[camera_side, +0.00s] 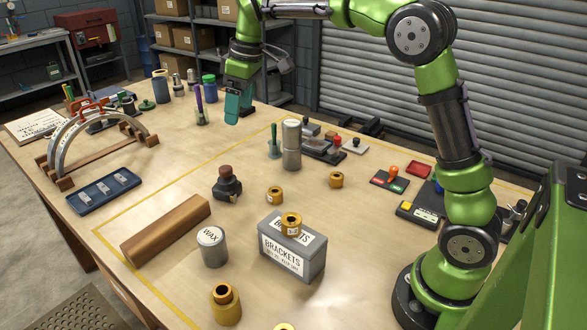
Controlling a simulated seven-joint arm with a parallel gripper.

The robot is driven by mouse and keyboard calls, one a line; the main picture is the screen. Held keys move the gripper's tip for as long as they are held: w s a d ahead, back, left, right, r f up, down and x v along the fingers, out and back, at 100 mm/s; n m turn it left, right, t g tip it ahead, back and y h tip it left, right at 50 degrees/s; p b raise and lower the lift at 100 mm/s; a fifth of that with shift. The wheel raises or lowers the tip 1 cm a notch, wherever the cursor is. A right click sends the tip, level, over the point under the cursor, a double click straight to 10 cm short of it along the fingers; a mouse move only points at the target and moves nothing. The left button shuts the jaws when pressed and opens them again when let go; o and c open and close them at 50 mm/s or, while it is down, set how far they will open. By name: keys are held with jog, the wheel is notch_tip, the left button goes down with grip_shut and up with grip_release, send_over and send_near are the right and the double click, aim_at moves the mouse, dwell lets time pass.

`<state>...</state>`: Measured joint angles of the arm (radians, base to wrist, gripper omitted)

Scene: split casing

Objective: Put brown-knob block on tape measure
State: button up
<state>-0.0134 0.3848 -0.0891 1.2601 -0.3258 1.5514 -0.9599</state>
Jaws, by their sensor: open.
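A brown knob (226,170) tops a small dark block (228,188) left of centre on the table. The knob block looks upright. I cannot pick out the tape measure for certain; a black and yellow labelled item (418,215) lies at the right, near my arm's base, but its kind is unclear. My gripper (240,115) is open, with teal fingers pointing down over the far part of the table. It is well behind the dark block and apart from it. I see nothing between the fingers.
A grey BRACKETS box (292,262) with a gold ring on top, a WAX can (212,247) and a brown bar (166,230) stand nearby. A tall grey cylinder (291,146) is right of my gripper. Gold fittings (275,195) are scattered about.

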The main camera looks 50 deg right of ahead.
jog(key=s+a+r+m+t+y, duration=0.1)
jog(key=s+r+m+t, duration=0.1)
jog(key=s, duration=0.5)
jog(key=s+a+r+m+t, duration=0.1)
jog(key=s+m, duration=0.2)
jog(key=s, duration=0.5)
jog(key=s+a+f+m+t, duration=0.2)
jog(key=s+f, duration=0.4)
jog(key=s, duration=0.4)
jog(key=shift+s+m, duration=0.35)
jog(key=shift+m, duration=0.55)
